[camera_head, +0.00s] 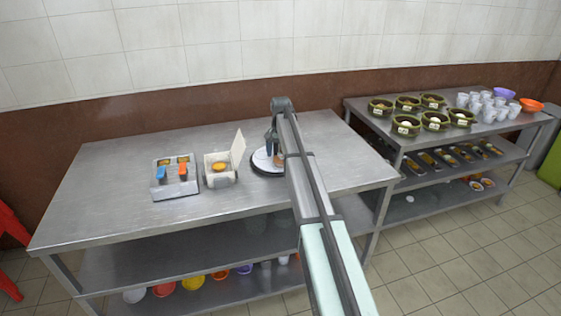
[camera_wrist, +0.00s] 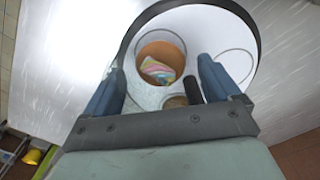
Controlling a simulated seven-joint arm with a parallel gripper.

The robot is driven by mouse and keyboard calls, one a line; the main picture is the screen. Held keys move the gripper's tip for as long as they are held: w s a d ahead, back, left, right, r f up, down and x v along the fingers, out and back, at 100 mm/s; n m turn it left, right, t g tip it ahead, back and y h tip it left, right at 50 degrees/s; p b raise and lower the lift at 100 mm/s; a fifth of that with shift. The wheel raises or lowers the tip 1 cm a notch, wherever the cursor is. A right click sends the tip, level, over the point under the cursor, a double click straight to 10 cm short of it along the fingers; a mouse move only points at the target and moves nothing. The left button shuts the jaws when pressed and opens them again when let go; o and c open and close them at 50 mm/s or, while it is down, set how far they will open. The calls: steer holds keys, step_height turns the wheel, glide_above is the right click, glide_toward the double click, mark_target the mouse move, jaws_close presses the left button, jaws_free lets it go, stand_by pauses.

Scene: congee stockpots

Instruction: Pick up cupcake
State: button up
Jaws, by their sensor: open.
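The cupcake (camera_wrist: 161,62), a round brown cup with pink, yellow and pale blue on top, sits on a round white plate (camera_wrist: 215,22) with a dark rim. In the wrist view my gripper (camera_wrist: 162,72) is open, with one blue-grey finger on each side of the cupcake. I cannot tell whether the fingers touch it. In the head view the plate (camera_head: 262,163) lies near the middle of the steel table, and my gripper (camera_head: 271,143) points down over it. My arm hides part of the plate, and the cupcake is hard to make out there.
Left of the plate stand an open white box (camera_head: 219,178) with a yellow item and a metal holder (camera_head: 174,180) with blue and orange handles. The right table (camera_head: 385,120) holds several steamer baskets and cups. Bare steel lies at the table's left (camera_head: 105,200).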

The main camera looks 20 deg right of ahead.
step_height(320, 180, down, 2)
steer(key=shift+f, duration=0.1)
steer(key=c, duration=1.1)
